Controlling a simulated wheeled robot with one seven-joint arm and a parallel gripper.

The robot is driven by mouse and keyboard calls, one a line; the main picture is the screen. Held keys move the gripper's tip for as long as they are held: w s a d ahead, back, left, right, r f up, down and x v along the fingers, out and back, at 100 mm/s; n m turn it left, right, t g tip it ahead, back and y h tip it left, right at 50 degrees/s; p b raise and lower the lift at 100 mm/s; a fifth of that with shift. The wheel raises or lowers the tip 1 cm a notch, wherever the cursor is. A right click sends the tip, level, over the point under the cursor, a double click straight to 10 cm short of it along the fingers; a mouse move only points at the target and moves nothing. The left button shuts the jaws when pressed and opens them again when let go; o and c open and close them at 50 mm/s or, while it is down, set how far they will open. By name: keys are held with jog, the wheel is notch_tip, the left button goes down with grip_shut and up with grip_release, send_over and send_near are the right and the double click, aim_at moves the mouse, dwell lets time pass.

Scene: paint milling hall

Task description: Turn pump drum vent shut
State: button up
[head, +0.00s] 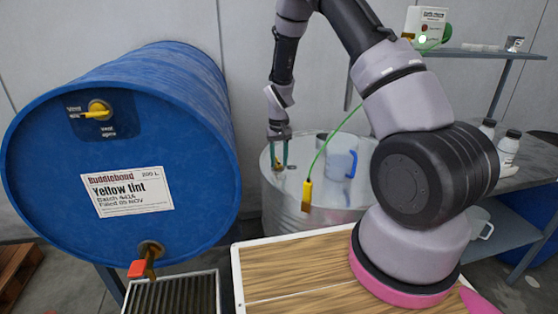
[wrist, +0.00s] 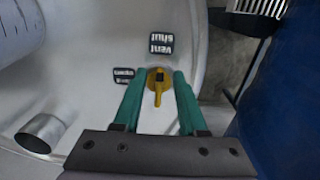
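The pale grey pump drum (head: 330,205) stands upright behind the wooden-topped table. Its yellow vent lever (wrist: 158,86) sits on the drum top, its arm pointing toward my gripper in the wrist view. An upside-down "vent shut" label (wrist: 160,43) lies beyond the pivot, opposite the arm; a smaller, hard-to-read label (wrist: 123,75) lies left of it. My gripper (wrist: 158,100) is open, a green finger on each side of the lever, with gaps visible. In the head view my gripper (head: 279,160) is low over the drum top, partly hiding the vent.
A blue Yellow tint drum (head: 190,120) lies at left with its own yellow vent lever (head: 98,113) and a red-handled tap (head: 138,268). A clear jug (head: 340,160) stands on the pump drum. Shelves (head: 515,235) stand at right.

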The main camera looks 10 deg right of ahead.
notch_tip(320, 180, up, 11)
dwell(0.5)
jog(key=shift+f, duration=0.1)
notch_tip(320, 180, up, 12)
jog(key=m+t, duration=0.1)
jog(key=t, duration=0.1)
send_over(279, 163)
jog(key=s+d, duration=0.2)
jog(key=s, duration=0.2)
jog(key=s+d+r+m+t+y, duration=0.1)
jog(key=s+d+r, duration=0.1)
jog(key=s+r, duration=0.5)
jog(key=s+d+r+m+t, duration=0.1)
jog(key=s+r+t, duration=0.1)
jog(key=s+r, duration=0.3)
jog(key=s+d+r+m+t+y, duration=0.1)
jog(key=s+r+t, duration=0.1)
jog(key=s+r, duration=0.4)
jog(key=s, duration=0.5)
jog(key=shift+s+d, duration=0.15)
jog(key=shift+s, duration=0.25)
